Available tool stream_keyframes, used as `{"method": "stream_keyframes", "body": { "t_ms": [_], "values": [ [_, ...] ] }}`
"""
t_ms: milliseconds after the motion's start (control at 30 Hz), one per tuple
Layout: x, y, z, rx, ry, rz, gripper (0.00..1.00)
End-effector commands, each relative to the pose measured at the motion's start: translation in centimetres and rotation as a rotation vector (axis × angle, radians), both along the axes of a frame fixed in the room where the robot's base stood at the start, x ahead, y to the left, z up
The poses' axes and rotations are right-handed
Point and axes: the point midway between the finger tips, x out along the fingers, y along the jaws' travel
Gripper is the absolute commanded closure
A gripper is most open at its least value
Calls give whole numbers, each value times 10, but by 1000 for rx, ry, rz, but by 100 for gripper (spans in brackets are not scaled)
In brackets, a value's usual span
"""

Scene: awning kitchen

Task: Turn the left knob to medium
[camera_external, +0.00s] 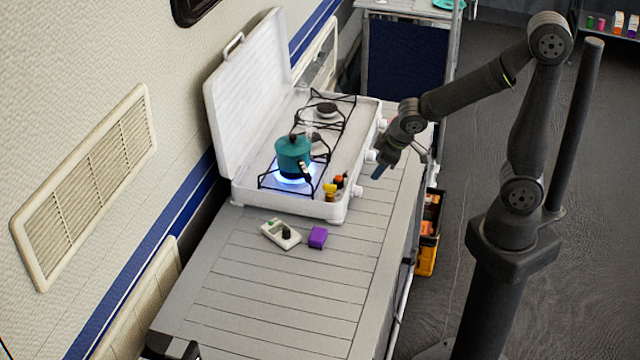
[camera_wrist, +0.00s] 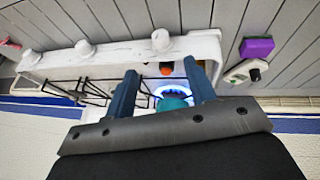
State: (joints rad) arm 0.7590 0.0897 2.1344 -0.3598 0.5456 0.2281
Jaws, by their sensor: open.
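The white two-burner stove (camera_external: 300,205) stands on a slatted counter with its lid up. Three white knobs line its front: one by the lit burner (camera_external: 329,191), a middle one (camera_external: 371,155) and a far one (camera_external: 382,124). In the wrist view the knob by the lit burner (camera_wrist: 160,40) lies just beyond my fingertips, with the middle knob (camera_wrist: 83,48) and far knob (camera_wrist: 30,60) to its left. Blue flame burns under a teal pot (camera_external: 292,155). My gripper (camera_external: 378,171) is open and empty, apart from the knobs; its blue fingers show in the wrist view (camera_wrist: 160,67).
Small yellow and red items (camera_external: 333,186) sit at the stove's front corner. A purple block (camera_external: 318,237) and a pale device with a dark knob (camera_external: 281,233) lie on the counter. The counter nearer the camera is clear. The raised lid (camera_external: 248,95) stands at the wall.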

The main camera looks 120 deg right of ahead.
Motion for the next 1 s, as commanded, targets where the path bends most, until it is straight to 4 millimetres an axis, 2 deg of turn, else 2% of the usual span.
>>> {"method": "stream_keyframes", "body": {
  "t_ms": [200,433,833,933,1000],
  "values": [
    [-4,12,28,-3,-4,2,50],
    [-7,19,43,-1,-1,1,50],
    [-8,19,44,-1,0,0,49],
    [-12,11,38,-13,-4,-13,49],
    [-19,-2,30,-38,-14,-29,49]
  ]
}}
